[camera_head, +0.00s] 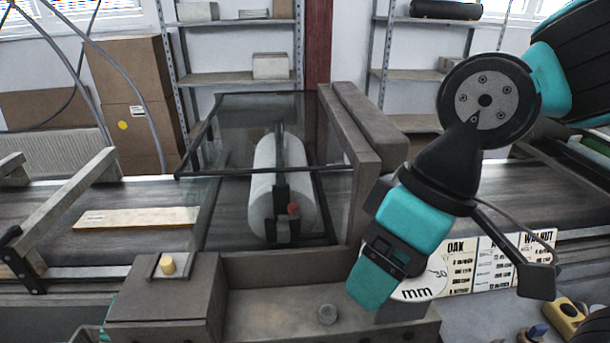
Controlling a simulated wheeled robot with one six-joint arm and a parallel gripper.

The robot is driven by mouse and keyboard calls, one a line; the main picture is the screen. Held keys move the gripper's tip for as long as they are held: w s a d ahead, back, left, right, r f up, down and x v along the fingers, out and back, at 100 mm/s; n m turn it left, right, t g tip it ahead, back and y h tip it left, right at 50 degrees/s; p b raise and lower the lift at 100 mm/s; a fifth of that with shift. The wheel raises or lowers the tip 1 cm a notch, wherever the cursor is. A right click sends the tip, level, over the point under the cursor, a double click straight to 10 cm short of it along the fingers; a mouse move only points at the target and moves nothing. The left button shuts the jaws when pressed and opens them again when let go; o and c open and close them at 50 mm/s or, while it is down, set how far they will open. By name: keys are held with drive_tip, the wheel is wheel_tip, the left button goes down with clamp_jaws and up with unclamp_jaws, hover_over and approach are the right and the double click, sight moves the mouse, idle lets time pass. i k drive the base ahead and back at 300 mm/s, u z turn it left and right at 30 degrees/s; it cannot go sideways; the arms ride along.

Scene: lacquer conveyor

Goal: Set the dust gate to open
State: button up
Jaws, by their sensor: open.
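I cannot tell for sure which part is the dust gate. A grey-brown box (165,305) at the lower left has a pale yellow knob (168,265) on a small plate on top. A small red-tipped part (293,210) sits in front of the white roller (265,190), behind the glass hood (230,135). My gripper (380,300) points down at the lower centre, in front of a round white dial (422,284) marked "mm". It is right of the yellow knob and apart from it. Its fingertips are hard to make out, and nothing shows held in it.
A pale board (137,218) lies on the belt (45,205) at left. Label cards (500,263) are right of the dial. A yellow-and-black part (566,310) is at the lower right.

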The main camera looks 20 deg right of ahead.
sight(170, 265)
drive_tip(key=u, duration=0.9)
